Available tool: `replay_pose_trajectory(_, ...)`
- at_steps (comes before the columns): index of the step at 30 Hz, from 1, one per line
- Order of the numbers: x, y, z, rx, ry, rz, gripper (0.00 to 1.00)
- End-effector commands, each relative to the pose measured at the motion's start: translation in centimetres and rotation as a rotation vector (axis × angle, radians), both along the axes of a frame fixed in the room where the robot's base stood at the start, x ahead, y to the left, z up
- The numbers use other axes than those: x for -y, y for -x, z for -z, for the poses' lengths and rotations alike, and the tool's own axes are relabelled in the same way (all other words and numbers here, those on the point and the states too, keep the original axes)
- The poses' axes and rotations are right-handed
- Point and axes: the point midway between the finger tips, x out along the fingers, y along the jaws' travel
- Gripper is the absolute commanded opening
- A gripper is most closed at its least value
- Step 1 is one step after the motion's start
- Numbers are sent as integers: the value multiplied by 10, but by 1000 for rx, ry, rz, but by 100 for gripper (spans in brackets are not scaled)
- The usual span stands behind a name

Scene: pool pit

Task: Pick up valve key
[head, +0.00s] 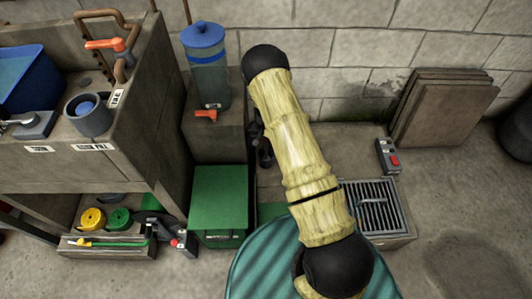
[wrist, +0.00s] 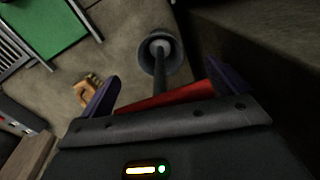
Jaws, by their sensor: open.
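In the wrist view, the valve key appears to be the tool with a red crossbar (wrist: 168,97) and a dark shaft running down to a round, cup-shaped grey foot (wrist: 160,50). My gripper (wrist: 165,88) is open, with one purple finger on each side of the red bar. The bar lies close in front of the palm; I cannot tell whether it touches. In the head view, part of my dark gripper (head: 264,148) shows beside the green box, mostly covered by my own arm. The key cannot be made out there.
A green box (head: 218,200) and a blue-lidded canister (head: 207,65) stand left of the arm. A floor grate (head: 375,208) and a control box with a red button (head: 388,157) are to the right. A dark wall or bench side (wrist: 260,40) is close in the wrist view.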

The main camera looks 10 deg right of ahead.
Motion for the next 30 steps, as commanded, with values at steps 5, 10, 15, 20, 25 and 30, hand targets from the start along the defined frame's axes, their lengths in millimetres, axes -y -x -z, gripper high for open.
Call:
replay_pose_trajectory(5, 0, 0, 3, 1, -1, 0, 100)
replay_pose_trajectory(10, 0, 0, 3, 1, -1, 0, 100)
replay_pose_trajectory(15, 0, 0, 3, 1, -1, 0, 100)
replay_pose_trajectory(20, 0, 0, 3, 1, -1, 0, 82)
replay_pose_trajectory(25, 0, -1, 3, 2, 0, 0, 68)
replay_pose_trajectory(30, 0, -1, 1, 2, 0, 0, 68)
